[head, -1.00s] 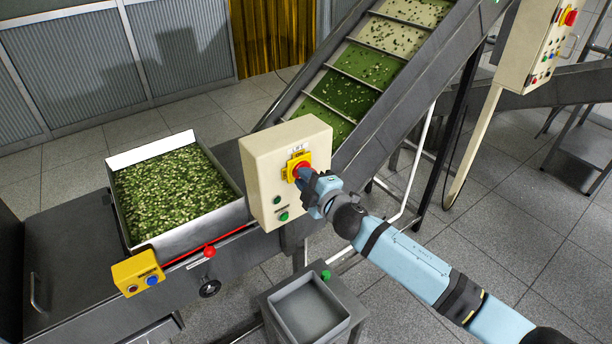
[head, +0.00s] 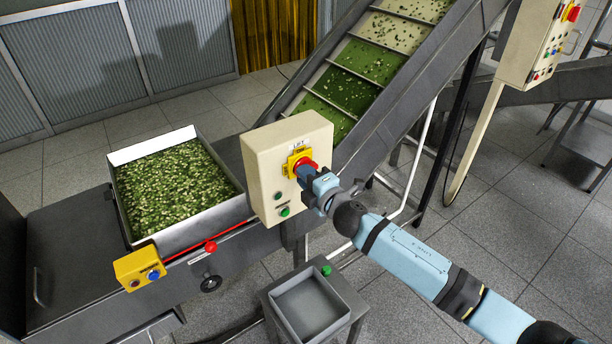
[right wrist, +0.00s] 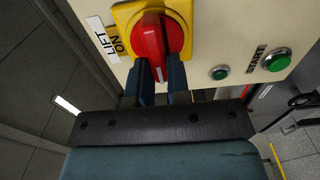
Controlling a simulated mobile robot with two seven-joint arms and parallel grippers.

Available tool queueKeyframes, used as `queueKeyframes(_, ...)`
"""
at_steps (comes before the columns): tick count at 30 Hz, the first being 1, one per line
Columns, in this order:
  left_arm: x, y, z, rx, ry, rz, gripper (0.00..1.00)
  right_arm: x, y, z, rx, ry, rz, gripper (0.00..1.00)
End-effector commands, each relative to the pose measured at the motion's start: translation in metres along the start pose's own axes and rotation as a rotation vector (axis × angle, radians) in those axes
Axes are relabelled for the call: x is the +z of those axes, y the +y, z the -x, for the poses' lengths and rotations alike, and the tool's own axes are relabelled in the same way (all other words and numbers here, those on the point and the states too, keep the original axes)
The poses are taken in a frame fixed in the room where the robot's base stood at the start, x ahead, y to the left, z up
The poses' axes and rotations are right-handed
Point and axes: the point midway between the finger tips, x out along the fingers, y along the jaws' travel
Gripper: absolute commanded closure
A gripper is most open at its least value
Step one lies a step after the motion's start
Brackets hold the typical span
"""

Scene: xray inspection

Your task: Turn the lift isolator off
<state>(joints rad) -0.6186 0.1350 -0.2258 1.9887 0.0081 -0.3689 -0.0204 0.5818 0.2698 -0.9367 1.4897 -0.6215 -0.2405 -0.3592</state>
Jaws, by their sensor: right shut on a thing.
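The lift isolator is a red rotary knob (head: 305,165) on a yellow plate (head: 293,160), on the cream control box under a "LIFT" label. My right gripper (head: 308,173) is at the knob. In the right wrist view its two fingers (right wrist: 161,72) straddle the red handle (right wrist: 152,40) and are shut on it. There the "ON" mark (right wrist: 116,44) sits left of the knob, on the LIFT label's side. The handle bar lies roughly across that direction, not pointing at "ON". The fingers hide part of the knob. My left gripper is not in view.
Below the isolator, the cream box (head: 262,165) carries two green buttons, one marked START (right wrist: 277,60). An inclined conveyor (head: 365,65) rises behind it. A bin of green pieces (head: 175,190) stands left. A small grey tray stand (head: 312,305) is below the arm.

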Motion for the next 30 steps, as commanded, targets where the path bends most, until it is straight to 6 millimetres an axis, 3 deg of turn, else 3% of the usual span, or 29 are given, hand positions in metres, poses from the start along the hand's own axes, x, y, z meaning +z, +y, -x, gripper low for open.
queueKeyframes(3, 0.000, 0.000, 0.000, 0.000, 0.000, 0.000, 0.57, 0.000, -0.001, 0.000, -0.001, 0.000, 0.003, 1.00)
queueKeyframes(4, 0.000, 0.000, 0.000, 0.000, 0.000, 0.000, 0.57, 0.000, -0.001, 0.000, -0.001, 0.000, 0.003, 0.81)
queueKeyframes(7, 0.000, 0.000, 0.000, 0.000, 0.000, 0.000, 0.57, 0.000, -0.001, 0.000, -0.001, 0.000, 0.002, 0.58)
queueKeyframes(19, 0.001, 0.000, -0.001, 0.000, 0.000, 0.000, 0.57, 0.001, -0.001, 0.009, -0.001, -0.001, 0.001, 0.57)
queueKeyframes(23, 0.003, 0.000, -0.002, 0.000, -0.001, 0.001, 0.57, 0.001, -0.002, 0.031, -0.002, 0.000, 0.001, 0.57)
queueKeyframes(30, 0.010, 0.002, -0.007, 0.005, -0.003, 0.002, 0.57, 0.000, -0.003, 0.087, -0.002, 0.001, 0.001, 0.57)
